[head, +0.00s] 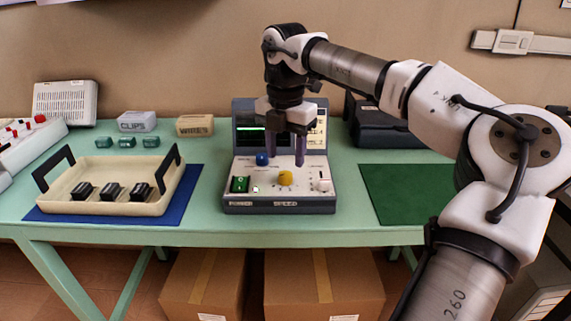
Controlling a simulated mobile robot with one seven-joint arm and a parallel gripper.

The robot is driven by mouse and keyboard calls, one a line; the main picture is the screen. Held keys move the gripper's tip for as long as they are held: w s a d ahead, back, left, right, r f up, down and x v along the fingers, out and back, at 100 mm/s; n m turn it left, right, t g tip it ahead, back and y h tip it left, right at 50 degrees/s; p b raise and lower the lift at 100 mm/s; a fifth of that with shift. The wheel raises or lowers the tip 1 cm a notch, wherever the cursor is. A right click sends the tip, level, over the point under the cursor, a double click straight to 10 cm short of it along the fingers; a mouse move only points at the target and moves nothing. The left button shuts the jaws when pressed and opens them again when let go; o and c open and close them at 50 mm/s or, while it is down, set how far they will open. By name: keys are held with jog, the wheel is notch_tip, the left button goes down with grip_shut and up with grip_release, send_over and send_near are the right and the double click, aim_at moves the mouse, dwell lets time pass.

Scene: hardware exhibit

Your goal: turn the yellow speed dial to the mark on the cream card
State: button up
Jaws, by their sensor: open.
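The yellow speed dial (285,178) sits on the sloped front panel of a grey console (318,206), above the word SPEED. Marks around the dial are too small to read. My gripper (286,162) points down over the console, its two purple fingers apart with nothing between them. The fingertips appear just above and behind the dial in the picture; I cannot tell the exact gap. A cream card (316,136) stands at the back right of the console, partly hidden by my gripper, and its mark is not readable.
A cream tray (95,207) with black blocks is at left. The green mat (405,195) at right is empty. A dark case (372,125) stands behind.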

aim_at(286, 174)
notch_tip(286, 174, up, 9)
jog(key=p, duration=0.1)
dwell(0.3)
